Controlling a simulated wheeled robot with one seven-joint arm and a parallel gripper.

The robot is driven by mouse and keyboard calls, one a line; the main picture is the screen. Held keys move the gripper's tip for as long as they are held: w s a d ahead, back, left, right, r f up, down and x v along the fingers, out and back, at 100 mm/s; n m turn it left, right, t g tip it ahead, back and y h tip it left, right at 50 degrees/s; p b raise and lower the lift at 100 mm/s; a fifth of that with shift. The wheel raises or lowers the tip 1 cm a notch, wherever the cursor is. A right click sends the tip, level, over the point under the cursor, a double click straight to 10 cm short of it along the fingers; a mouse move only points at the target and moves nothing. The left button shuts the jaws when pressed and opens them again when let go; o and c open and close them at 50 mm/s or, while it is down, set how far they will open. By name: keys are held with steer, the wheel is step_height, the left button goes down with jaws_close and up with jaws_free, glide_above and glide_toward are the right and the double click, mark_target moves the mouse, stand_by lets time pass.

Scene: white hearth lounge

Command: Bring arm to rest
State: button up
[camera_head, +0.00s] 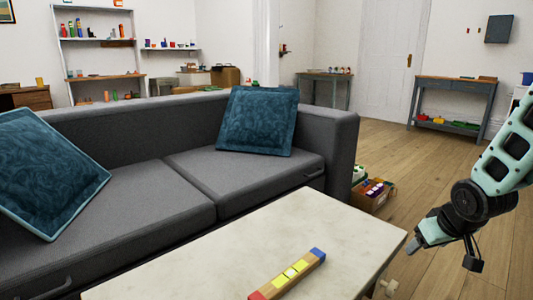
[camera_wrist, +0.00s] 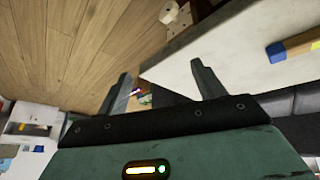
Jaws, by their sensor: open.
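My gripper (camera_head: 442,252) hangs at the right side of the head view, beyond the right edge of the pale table. Its fingers are apart and nothing is between them. In the wrist view, my gripper (camera_wrist: 160,84) shows two separate dark fingers with the floor and the table's corner beyond them. My arm comes in from the right edge of the head view and bends down to the gripper.
A pale table (camera_head: 215,265) stands in front, with a blue, yellow and red bar (camera_head: 288,274) on it. A grey sofa (camera_head: 150,195) with two blue cushions is behind. A box of items (camera_head: 373,194) sits on the floor. Wooden floor (camera_head: 425,175) is open toward the back right.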

steer(key=s+a+r+n+g+y+p, duration=0.1)
steer(key=s+a+r+n+g+p, duration=0.3)
steer(key=s+a, duration=0.85)
steer(key=s+a+r+n+g+y+b, duration=0.1)
steer(key=s+a+r+n+g, duration=0.3)
steer(key=s+a, duration=0.85)
step_height(320, 180, up, 39)
steer(key=a+m+t+p, duration=0.1)
steer(key=a+t+p, duration=0.1)
steer(key=p, duration=3.6)
steer(key=shift+w, duration=0.4)
